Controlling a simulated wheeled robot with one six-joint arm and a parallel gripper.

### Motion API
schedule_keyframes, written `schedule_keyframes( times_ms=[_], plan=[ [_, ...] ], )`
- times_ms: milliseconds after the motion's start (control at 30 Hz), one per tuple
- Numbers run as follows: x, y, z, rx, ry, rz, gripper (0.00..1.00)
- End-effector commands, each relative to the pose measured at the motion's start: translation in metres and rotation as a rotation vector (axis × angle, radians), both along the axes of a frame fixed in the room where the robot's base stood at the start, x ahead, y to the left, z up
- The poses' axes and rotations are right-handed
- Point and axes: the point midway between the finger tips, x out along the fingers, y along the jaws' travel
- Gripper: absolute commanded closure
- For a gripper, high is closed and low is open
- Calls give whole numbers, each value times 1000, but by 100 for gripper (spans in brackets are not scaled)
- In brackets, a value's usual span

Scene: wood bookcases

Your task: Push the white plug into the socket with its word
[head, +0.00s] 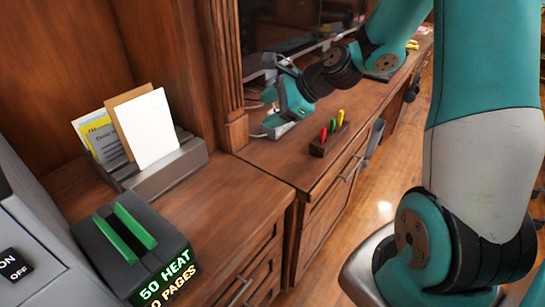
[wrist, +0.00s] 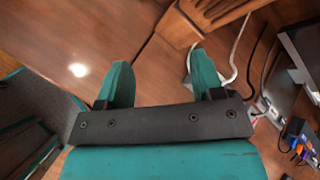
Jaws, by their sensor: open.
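My gripper (head: 283,108) is over the wooden desk top beside the carved pillar in the head view. In the wrist view, the fingers of my gripper (wrist: 161,66) stand wide apart with only bare wood between them. A small white piece, perhaps the white plug (head: 274,122), shows just below the fingers in the head view. In the wrist view a white cable (wrist: 238,50) loops beside the right finger, and the finger partly hides its end. A pale strip (wrist: 268,106), perhaps the sockets, lies at the right. No socket word is readable.
A letter holder (head: 165,165) and a black box with green bars (head: 122,250) are at the left. Blue and orange items (wrist: 298,135) and dark cables lie at the wrist view's right.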

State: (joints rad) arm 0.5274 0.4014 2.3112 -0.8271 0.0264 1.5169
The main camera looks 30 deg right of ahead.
Motion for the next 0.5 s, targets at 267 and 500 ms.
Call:
schedule_keyframes(
  times_ms=[267,500],
  plan=[
    [-142,154,52,-666,-434,1308,39],
    [-229,171,65,-859,-733,1967,39]
  ],
)
